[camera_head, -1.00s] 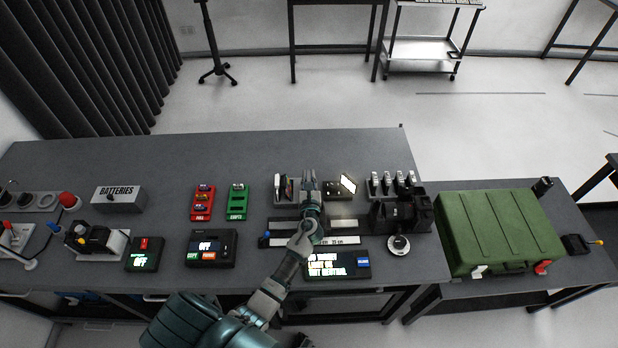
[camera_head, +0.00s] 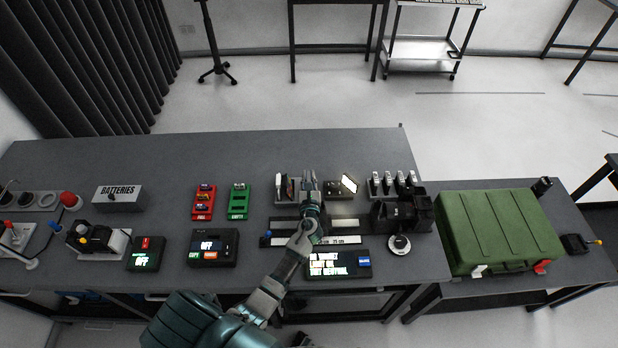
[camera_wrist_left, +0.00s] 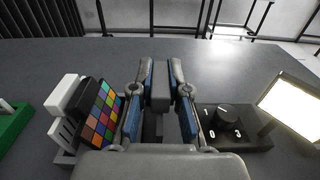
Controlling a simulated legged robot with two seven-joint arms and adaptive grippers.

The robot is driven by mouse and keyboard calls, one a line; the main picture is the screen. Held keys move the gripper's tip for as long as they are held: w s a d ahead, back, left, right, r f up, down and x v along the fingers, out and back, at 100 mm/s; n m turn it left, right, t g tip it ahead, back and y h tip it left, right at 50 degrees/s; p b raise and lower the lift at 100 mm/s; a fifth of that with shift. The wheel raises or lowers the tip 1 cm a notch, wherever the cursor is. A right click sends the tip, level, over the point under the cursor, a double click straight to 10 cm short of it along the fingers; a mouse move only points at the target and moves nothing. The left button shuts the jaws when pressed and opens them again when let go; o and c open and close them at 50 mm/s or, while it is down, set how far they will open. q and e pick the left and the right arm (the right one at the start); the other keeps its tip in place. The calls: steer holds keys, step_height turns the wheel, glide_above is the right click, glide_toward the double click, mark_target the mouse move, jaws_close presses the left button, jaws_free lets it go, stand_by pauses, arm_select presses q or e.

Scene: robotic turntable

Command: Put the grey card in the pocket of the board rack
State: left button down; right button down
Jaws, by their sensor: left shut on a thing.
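The board rack (camera_head: 281,200) stands near the middle of the table, just left of my left gripper (camera_head: 309,178). In the wrist view the rack (camera_wrist_left: 62,140) holds a white board (camera_wrist_left: 62,92), a black board (camera_wrist_left: 84,98) and a colour-patch board (camera_wrist_left: 101,114), side by side. My left gripper (camera_wrist_left: 160,90) is shut on a grey piece (camera_wrist_left: 160,98), seen nearly edge-on between the blue finger pads. It looks like the grey card, but mostly hidden by the fingers. The gripper is to the right of the colour-patch board. The rack's pocket is hidden. My right gripper is not in view.
A dial box (camera_wrist_left: 228,124) and a lit panel (camera_wrist_left: 290,108) stand close right of the gripper. A display (camera_head: 338,264) is in front, a green battery tray (camera_head: 238,202) left, a green case (camera_head: 500,232) far right. The table behind is clear.

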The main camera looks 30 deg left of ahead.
arm_select(q)
steer(key=shift+a+f, duration=0.25)
steer(key=shift+a, duration=0.1)
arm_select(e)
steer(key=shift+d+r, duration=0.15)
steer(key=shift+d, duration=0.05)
arm_select(q)
steer(key=shift+a+p, duration=0.35)
steer(key=shift+a, duration=0.1)
steer(key=shift+w+a+f, duration=0.1)
steer(key=shift+w+a, duration=0.05)
steer(key=shift+a, duration=0.15)
steer(key=shift+d, duration=0.5)
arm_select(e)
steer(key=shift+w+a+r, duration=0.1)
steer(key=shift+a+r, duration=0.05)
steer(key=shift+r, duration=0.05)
arm_select(q)
steer(key=shift+a, duration=0.1)
steer(key=shift+r, duration=0.25)
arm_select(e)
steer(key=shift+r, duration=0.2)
